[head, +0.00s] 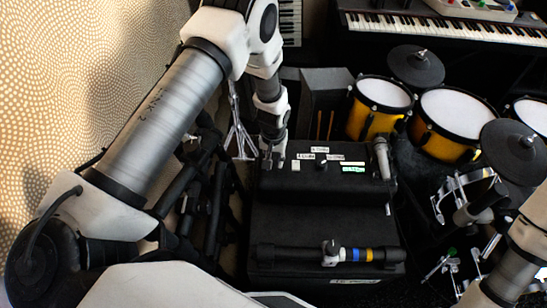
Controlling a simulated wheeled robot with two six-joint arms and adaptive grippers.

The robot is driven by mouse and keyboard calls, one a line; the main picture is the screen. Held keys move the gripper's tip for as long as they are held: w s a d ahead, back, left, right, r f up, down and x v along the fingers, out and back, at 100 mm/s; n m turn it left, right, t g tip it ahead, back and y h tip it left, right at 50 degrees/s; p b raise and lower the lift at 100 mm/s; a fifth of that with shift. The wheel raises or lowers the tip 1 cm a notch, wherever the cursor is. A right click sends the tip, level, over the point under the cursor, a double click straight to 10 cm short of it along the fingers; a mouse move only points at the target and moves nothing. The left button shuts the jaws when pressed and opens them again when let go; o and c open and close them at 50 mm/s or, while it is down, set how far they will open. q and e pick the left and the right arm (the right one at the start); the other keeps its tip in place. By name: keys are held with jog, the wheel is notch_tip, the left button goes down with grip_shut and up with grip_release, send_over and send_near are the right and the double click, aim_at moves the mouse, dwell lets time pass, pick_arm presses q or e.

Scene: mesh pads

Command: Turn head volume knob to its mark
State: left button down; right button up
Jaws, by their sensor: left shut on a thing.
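The black amplifier head (325,185) sits on a larger black cabinet (320,228) in the middle of the head view. Small pale and green labels are on its top, too small to read surely. My left gripper (272,161) reaches down from above to the head's left end, at its back edge. Its fingers are shut on a small knob there, which I take to be the head volume knob. The fingers hide the knob, so its pointer and mark cannot be made out.
A black tube with blue and yellow bands (357,254) lies on the cabinet's front part. A grey microphone-like object (382,157) stands at the head's right end. Yellow drums (378,108) and cymbal pads are at right, keyboards (445,27) behind, black stands at left.

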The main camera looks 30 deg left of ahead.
pick_arm(q)
jog(key=m, duration=0.4)
jog(key=shift+m, duration=0.3)
jog(key=m, duration=0.4)
jog(key=shift+m, duration=0.3)
jog(key=m, duration=0.4)
jog(key=shift+m, duration=0.3)
jog(key=m, duration=0.4)
jog(key=shift+m+b, duration=0.3)
jog(key=shift+m, duration=0.1)
jog(key=shift+a, duration=0.1)
jog(key=c, duration=1)
grip_release()
jog(key=shift+o, duration=1)
jog(key=shift+a, duration=0.1)
